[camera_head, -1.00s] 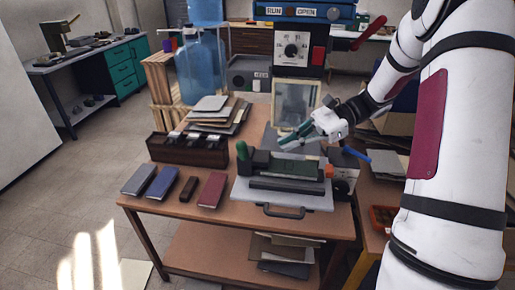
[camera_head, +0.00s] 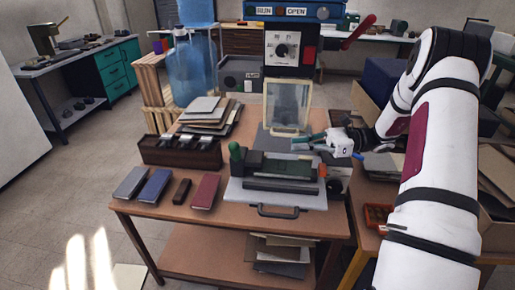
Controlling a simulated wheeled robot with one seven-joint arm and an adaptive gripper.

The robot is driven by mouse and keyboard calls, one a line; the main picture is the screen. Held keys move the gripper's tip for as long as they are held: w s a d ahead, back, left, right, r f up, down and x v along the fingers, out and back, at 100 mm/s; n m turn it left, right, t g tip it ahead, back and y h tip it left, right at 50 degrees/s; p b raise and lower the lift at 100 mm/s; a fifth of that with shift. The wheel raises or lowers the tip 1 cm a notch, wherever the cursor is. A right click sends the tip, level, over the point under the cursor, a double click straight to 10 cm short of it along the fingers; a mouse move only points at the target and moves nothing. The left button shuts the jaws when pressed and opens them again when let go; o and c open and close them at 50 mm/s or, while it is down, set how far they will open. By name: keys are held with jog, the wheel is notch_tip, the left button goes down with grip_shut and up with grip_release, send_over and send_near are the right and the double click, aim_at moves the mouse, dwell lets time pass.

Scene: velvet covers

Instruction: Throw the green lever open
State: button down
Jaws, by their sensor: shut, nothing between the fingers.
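The green lever (camera_head: 236,151) shows as a rounded green knob standing upright at the left end of the dark clamping fixture (camera_head: 282,168). The fixture sits on a grey plate (camera_head: 262,197) with a front handle, on the wooden table. My gripper (camera_head: 298,142) is shut and empty. It reaches in from the right, with its fingertips pointing left, over or just behind the fixture. It is apart from the green lever, to the lever's right. The lever's base is partly hidden by the fixture.
The press (camera_head: 289,55) with a clear guard (camera_head: 288,106) and a red-handled lever (camera_head: 358,32) stands behind the fixture. A dark tray of stamps (camera_head: 180,152), a stack of sheets (camera_head: 205,114) and several small books (camera_head: 155,186) lie to the left.

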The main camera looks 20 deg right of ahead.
jog(key=p, duration=0.2)
send_near(236, 153)
jog(key=w+a+f, duration=0.1)
jog(key=w+a, duration=0.3)
jog(key=shift+w+a+f, duration=0.25)
jog(key=shift+w+f, duration=0.1)
jog(key=shift+r, duration=0.1)
jog(key=shift+a+r+h, duration=0.1)
jog(key=shift+a+h, duration=0.05)
jog(key=shift+h, duration=0.15)
